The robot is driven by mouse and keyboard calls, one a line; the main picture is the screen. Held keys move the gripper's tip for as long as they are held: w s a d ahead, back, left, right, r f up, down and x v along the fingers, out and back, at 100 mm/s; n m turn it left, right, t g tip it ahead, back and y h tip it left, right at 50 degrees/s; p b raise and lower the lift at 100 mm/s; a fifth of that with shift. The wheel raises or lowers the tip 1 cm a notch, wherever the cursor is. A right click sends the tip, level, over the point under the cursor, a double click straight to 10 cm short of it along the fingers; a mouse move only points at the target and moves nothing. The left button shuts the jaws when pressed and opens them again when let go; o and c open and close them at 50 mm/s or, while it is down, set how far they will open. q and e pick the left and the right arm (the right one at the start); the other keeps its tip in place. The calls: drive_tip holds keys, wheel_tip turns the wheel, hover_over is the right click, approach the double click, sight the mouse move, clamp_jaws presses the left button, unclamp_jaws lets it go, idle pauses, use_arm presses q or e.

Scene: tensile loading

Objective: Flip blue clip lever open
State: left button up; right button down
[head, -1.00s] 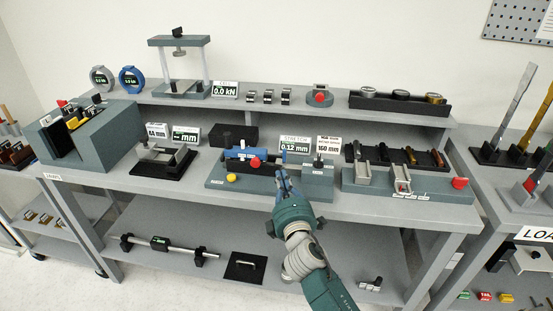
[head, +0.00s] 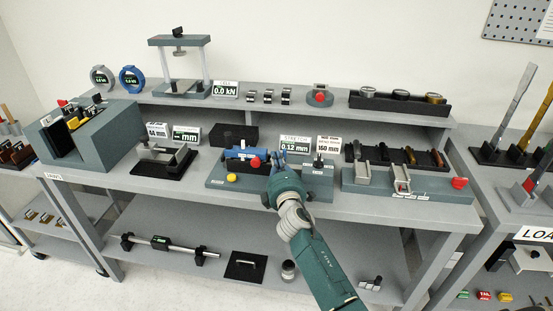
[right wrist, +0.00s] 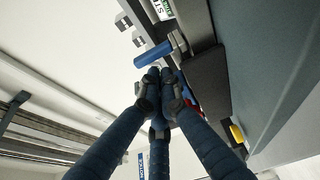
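The blue clip lever (head: 241,153) is a short blue bar lying roughly level on top of the teal stretch fixture (head: 216,181). It also shows in the right wrist view (right wrist: 153,54), just beyond my fingertips. My right gripper (head: 279,160) is over the fixture, just right of the blue bar and the red knob (head: 254,162). In the right wrist view its blue fingers (right wrist: 160,76) are drawn together, with nothing visible between them. Whether a fingertip touches the bar cannot be told. My left gripper is out of view.
Signs reading 0.12 mm (head: 294,147) and 160 mm (head: 328,146) stand behind the fixture. A yellow button (head: 231,177) is at its front left. A clamp on a black base (head: 165,160) stands to the left, a teal rack with a red knob (head: 459,183) to the right.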

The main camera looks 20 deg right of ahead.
idle(0.4)
drive_tip(key=shift+d+b, duration=0.1)
drive_tip(key=shift+b, duration=0.4)
drive_tip(key=shift+m, duration=0.3)
drive_tip(key=shift+s+b, duration=0.1)
drive_tip(key=shift+b, duration=0.3)
